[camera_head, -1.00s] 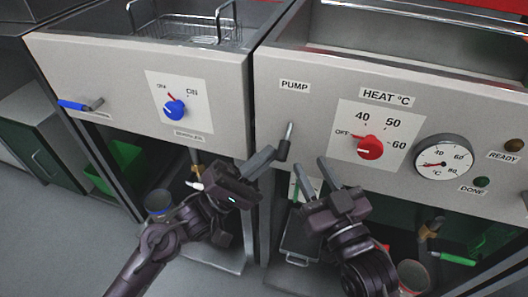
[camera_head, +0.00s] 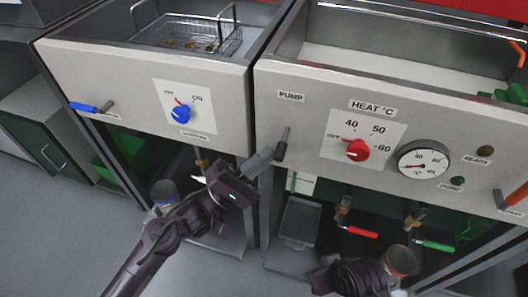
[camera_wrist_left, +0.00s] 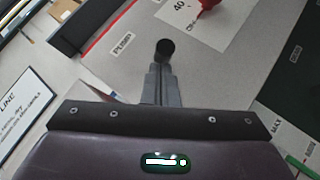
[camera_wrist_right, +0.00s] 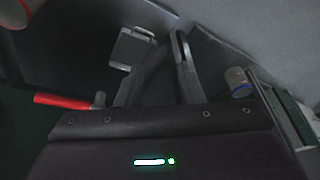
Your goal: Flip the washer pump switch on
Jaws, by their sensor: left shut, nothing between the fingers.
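The pump switch (camera_head: 282,146) is a small dark lever on the pale right-hand panel, below the PUMP label (camera_head: 291,96). I cannot tell from its pose whether it is on. My left gripper (camera_head: 270,154) is shut and empty, its fingertips close against the left side of the lever's lower end. In the left wrist view, the lever's round dark end (camera_wrist_left: 165,48) shows just beyond the shut fingertips (camera_wrist_left: 160,72); I cannot tell whether they touch. My right gripper (camera_wrist_right: 157,70) is open and empty in its wrist view, low before the cabinet and away from the switch.
The red heat dial (camera_head: 356,150) and a round gauge (camera_head: 424,159) are right of the switch. A blue dial (camera_head: 180,114) is on the left panel. Red (camera_head: 361,232) and green (camera_head: 438,245) valve handles sit below the right panel. Open floor lies at lower left.

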